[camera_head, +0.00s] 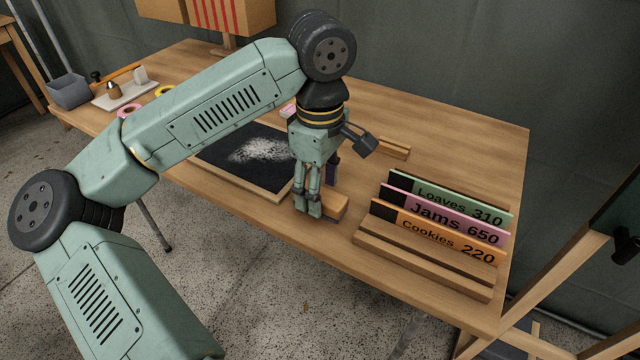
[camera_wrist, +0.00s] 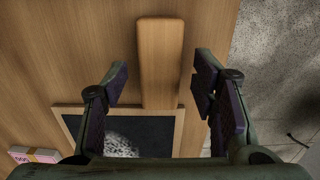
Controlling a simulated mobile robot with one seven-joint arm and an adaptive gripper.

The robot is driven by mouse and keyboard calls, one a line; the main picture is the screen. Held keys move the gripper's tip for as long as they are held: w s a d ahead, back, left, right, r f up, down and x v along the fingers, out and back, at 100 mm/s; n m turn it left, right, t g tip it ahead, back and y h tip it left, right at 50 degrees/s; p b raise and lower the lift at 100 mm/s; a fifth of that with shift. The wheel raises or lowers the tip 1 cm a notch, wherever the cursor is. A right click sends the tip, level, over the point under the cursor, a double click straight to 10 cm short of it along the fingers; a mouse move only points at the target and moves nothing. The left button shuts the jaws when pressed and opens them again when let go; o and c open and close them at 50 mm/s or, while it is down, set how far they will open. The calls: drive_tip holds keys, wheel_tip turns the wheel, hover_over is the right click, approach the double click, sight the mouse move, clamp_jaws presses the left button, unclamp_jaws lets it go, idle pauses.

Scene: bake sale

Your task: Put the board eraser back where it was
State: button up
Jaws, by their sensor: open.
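A wooden block (camera_head: 330,208), which I take to be the board eraser, lies on the table at the near right corner of the chalkboard (camera_head: 212,174). My gripper (camera_head: 308,211) points down at it and partly hides it. In the wrist view the block (camera_wrist: 160,50) is a long, rounded wooden piece. My open fingers (camera_wrist: 161,75) stand apart on either side of its line, with gaps visible. The chalkboard, with a white chalk smear and wooden frame (camera_wrist: 85,108), lies just below the block there. I cannot tell the fingers' exact height over the table.
A wooden rack (camera_head: 425,262) with sign strips for loaves, jams and cookies stands to the right. A small wooden piece (camera_head: 395,148) lies behind my gripper. A grey bin (camera_head: 70,91) and a white tray (camera_head: 124,95) are at the far left. The table's near edge is close.

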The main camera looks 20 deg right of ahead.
wheel_tip(320, 180, up, 12)
idle(0.4)
